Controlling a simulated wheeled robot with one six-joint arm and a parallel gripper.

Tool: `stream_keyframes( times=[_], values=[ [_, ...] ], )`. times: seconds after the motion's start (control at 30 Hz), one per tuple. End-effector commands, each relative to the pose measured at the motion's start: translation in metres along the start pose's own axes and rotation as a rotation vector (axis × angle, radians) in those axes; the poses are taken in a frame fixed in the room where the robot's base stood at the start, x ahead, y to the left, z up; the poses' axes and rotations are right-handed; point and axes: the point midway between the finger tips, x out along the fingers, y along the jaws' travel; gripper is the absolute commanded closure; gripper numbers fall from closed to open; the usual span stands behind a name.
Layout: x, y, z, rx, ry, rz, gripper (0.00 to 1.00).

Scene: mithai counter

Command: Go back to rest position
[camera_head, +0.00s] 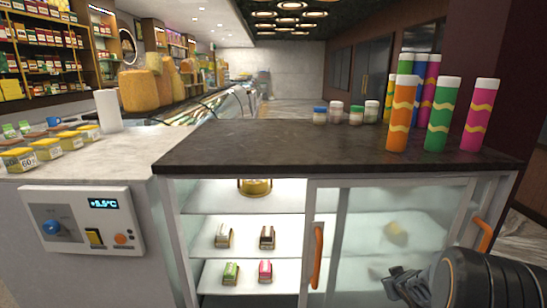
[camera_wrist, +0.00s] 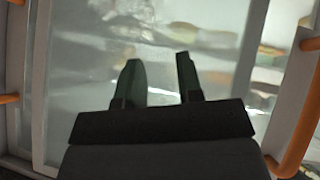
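My gripper (camera_head: 408,286) is at the lower right of the head view, in front of the frosted glass door of the display case. In the wrist view my gripper (camera_wrist: 158,82) shows two dark fingers held apart with nothing between them. It faces the hazy glass (camera_wrist: 95,60). The right glass door (camera_head: 385,235) has an orange handle (camera_head: 317,257) at its left edge. Another orange handle (camera_head: 482,235) is at the far right, just above my arm.
The left side of the case is open, with small sweets boxes (camera_head: 230,272) on its shelves. The dark countertop (camera_head: 260,145) carries tall coloured tubes (camera_head: 439,115) and small jars (camera_head: 356,115). A control panel (camera_head: 83,220) is at left. The aisle beyond looks clear.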

Motion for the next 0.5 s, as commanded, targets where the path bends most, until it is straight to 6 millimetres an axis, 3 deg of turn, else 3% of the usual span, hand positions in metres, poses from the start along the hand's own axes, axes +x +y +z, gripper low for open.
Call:
stream_keyframes(
  times=[0.17,0.3,0.4,0.5],
  values=[
    [-0.088,-0.018,0.012,0.128,-0.338,0.073,0.67],
    [-0.173,-0.068,0.017,0.233,-0.555,-0.021,0.67],
    [-0.227,-0.104,0.013,0.273,-0.626,-0.122,0.67],
    [-0.264,-0.129,0.004,0.29,-0.62,-0.197,0.67]
  ],
)
